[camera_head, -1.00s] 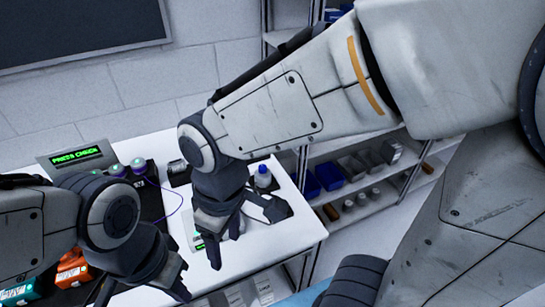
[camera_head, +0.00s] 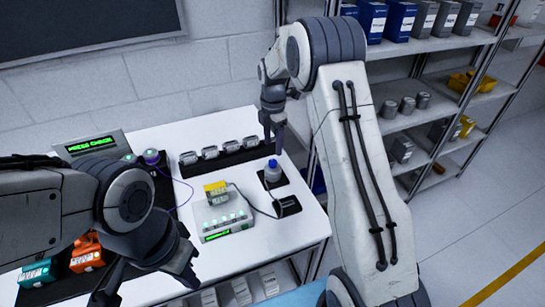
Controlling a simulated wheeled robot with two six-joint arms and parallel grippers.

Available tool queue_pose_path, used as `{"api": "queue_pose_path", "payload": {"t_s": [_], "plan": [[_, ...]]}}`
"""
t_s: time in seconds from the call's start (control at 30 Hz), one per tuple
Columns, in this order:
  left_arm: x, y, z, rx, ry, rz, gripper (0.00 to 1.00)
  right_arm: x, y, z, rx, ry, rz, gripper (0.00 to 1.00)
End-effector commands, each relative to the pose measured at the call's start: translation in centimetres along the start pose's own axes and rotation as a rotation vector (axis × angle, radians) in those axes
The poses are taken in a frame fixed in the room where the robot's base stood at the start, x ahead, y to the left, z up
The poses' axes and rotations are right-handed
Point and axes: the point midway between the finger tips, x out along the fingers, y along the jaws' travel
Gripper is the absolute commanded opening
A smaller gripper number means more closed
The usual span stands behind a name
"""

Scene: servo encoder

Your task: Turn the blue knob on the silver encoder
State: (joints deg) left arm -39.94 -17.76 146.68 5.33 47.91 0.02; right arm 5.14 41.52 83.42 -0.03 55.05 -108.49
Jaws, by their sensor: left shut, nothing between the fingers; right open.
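The silver encoder with its blue knob (camera_head: 272,170) stands upright on a dark pad on the white table, right of the middle of the head view. My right gripper (camera_head: 275,138) points down just behind and above the knob, apart from it as far as I can see; it is open and empty. My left gripper (camera_head: 181,266) is shut and empty over the front left of the table. Its fingertips are partly hidden by its own dark links.
A grey box with green lights (camera_head: 226,226) and a yellow-topped part (camera_head: 215,189) sit left of the encoder. A row of silver motors (camera_head: 230,148) lies behind. Orange (camera_head: 87,255) and teal (camera_head: 37,275) units stand at front left. Shelves (camera_head: 430,75) rise at right.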

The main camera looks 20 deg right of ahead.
Motion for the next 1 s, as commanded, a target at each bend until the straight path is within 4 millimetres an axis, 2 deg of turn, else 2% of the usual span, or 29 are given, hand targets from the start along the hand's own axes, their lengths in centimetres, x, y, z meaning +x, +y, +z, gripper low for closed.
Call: {"api": "queue_pose_path", "payload": {"t_s": [0.2, 0.33, 0.5, 0.77, 0.8, 0.93, 1.0], "plan": [[-1.3, 0.1, -0.1, -0.001, 0.000, 0.000, 0.00, 4.0, -0.1, -0.1, 0.001, 0.002, -0.005, 0.64], [-1.6, 0.1, -0.1, -0.001, 0.000, 0.000, 0.00, 5.7, -0.1, -0.1, 0.001, 0.002, -0.003, 0.64], [-1.8, 0.1, -0.1, -0.001, 0.000, 0.000, 0.00, 6.7, -0.1, -0.1, 0.002, 0.001, -0.001, 0.64], [-1.8, 0.1, -0.1, -0.001, 0.000, 0.000, 0.00, 6.9, -0.1, -0.1, 0.002, 0.001, 0.000, 0.64], [-1.8, 0.1, -0.1, -0.001, 0.000, 0.000, 0.00, 6.9, -0.1, -0.1, 0.002, 0.001, 0.000, 0.49], [-1.8, 0.1, -0.1, -0.001, 0.000, 0.000, 0.00, 6.8, -0.1, -0.1, 0.002, 0.000, 0.000, 0.00], [-1.8, 0.1, -0.1, -0.001, 0.000, 0.000, 0.00, 6.8, -0.1, -0.1, 0.002, 0.000, 0.000, 0.00]]}}
